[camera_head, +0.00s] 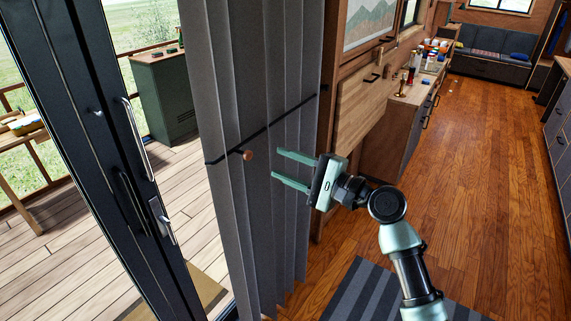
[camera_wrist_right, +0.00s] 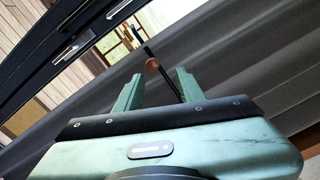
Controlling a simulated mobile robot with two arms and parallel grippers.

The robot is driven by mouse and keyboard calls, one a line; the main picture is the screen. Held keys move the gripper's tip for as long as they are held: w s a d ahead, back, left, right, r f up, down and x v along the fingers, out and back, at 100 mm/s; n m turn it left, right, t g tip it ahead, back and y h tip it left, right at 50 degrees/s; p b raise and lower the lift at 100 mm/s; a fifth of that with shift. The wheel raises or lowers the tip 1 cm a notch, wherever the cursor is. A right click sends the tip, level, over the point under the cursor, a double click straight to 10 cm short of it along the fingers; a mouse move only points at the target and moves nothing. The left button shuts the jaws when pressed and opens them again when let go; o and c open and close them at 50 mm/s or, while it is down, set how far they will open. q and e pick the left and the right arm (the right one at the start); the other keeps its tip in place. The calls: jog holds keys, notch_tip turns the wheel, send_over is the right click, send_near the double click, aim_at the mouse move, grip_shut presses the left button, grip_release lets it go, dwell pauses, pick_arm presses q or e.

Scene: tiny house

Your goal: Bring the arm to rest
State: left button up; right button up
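My right gripper (camera_head: 276,166) is open and empty in the head view, raised in front of the grey curtain (camera_head: 228,120). Its two fingers point left toward a round wooden knob (camera_head: 248,155) on the dark tieback strap (camera_head: 282,119) across the curtain. The knob is apart from the fingertips in the head view. In the right wrist view the open fingers (camera_wrist_right: 156,88) show with the knob (camera_wrist_right: 152,64) beyond them, between their tips. My left gripper is not in view.
A black-framed glass door (camera_head: 95,110) stands open at left, with a deck (camera_head: 90,240) and a green cabinet (camera_head: 165,95) outside. A wooden counter (camera_head: 395,120) with bottles is behind my arm. A striped rug (camera_head: 365,295) lies below. The wooden floor (camera_head: 480,170) at right is clear.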

jog(key=shift+f, duration=0.1)
jog(key=s+d+f+h+b, duration=0.1)
jog(key=d+f+h, duration=0.2)
jog(key=f, duration=1)
jog(key=s+d+f+n+g+h+b, duration=0.1)
jog(key=s+d+f+h, duration=0.15)
jog(key=f, duration=1.15)
jog(key=d+f+h+b, duration=0.1)
jog(key=d+f+h, duration=0.25)
jog(key=f, duration=0.95)
jog(key=s+d+f+n+g+h+b, duration=0.1)
jog(key=s+d+f+n+g, duration=0.15)
jog(key=s+f, duration=0.65)
jog(key=s+d+f+n+g+h+b, duration=0.1)
jog(key=s+d+f+n+h, duration=0.15)
jog(key=s+f, duration=0.7)
jog(key=s+d+f+n+g, duration=0.1)
jog(key=s+d+f+n, duration=0.1)
jog(key=s+f, duration=0.4)
jog(key=s+d+f+n+g+h+b, duration=0.1)
jog(key=s+f, duration=0.5)
jog(key=s, duration=1)
jog(key=s+d+f+n+g+h+b, duration=0.1)
jog(key=s+d+f+n+g, duration=0.2)
jog(key=s+f, duration=0.4)
jog(key=s+d+n, duration=0.1)
jog(key=s+n, duration=0.1)
jog(key=s, duration=0.2)
jog(key=shift+d, duration=0.3)
jog(key=shift+c, duration=0.5)
